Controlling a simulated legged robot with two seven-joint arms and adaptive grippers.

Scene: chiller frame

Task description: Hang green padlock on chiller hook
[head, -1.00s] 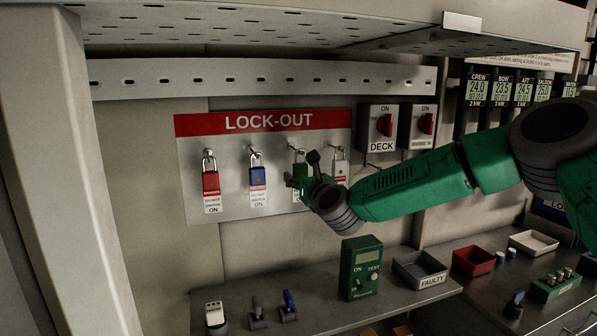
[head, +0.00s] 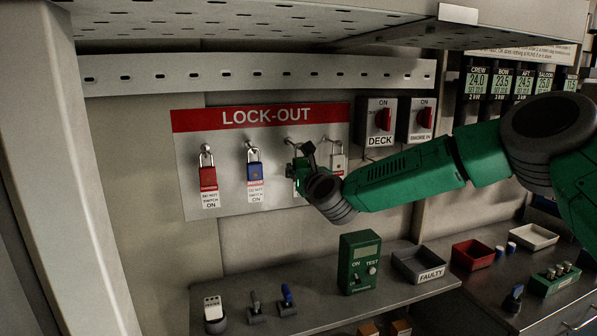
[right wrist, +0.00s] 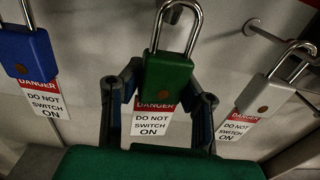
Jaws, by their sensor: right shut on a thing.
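The green padlock (right wrist: 168,80) is upright between the fingers of my right gripper (right wrist: 160,100), shackle up, with a red-and-white tag below. In the head view my right gripper (head: 303,172) is at the LOCK-OUT board (head: 230,209) and mostly hides the padlock. A hook (head: 291,141) on the board shows just above it. In the right wrist view a hook end (right wrist: 174,13) shows within the shackle's outline; I cannot tell whether the shackle is still around it. I cannot make out a hook marked chiller. My left gripper is not in view.
A red padlock (head: 208,178) and a blue padlock (head: 255,172) hang left of my gripper; a white padlock (head: 338,163) hangs close right. DECK switch (head: 377,122) and another switch (head: 422,120) are farther right. A green tester (head: 359,263) and FAULTY tray (head: 418,264) stand below.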

